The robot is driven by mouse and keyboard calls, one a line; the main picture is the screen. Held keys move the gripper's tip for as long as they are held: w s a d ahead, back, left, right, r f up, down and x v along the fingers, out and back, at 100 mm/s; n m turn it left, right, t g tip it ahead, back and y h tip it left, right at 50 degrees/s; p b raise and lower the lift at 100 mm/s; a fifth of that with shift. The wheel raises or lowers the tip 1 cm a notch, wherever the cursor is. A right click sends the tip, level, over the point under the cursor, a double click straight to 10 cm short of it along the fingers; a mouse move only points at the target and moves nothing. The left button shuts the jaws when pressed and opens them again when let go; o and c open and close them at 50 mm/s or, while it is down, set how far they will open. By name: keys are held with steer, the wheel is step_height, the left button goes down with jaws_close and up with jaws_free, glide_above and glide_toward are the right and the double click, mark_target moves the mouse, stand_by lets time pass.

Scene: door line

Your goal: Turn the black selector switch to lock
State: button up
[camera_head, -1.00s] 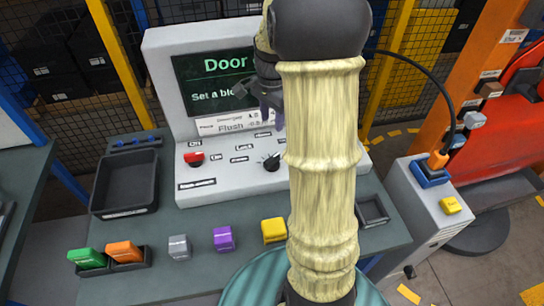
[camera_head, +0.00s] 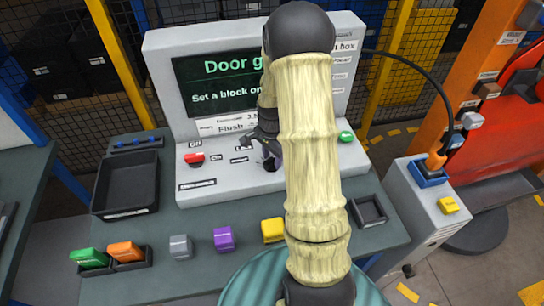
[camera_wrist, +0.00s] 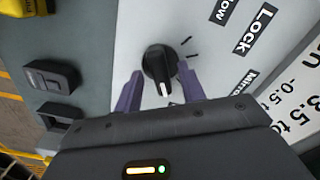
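The black selector switch (camera_head: 270,164) is on the sloped face of the grey console, partly covered by my gripper in the head view. In the wrist view the switch (camera_wrist: 158,62) is a round black knob with a white pointer line directed toward my gripper's palm. A black "Lock" label (camera_wrist: 255,30) lies to its right, with short tick marks between. My gripper (camera_wrist: 160,82) is open, its purple fingers on either side of the knob's near part. I cannot tell whether they touch it. My gripper (camera_head: 268,148) also shows at the console in the head view.
A red button (camera_head: 194,159) is left of the switch and a green one (camera_head: 346,137) right. The screen (camera_head: 215,85) rises behind. An empty black tray (camera_head: 126,185) and several coloured blocks, including a purple one (camera_head: 223,238), are on the bench.

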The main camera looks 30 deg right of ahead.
steer(key=shift+f, duration=0.35)
jaws_close()
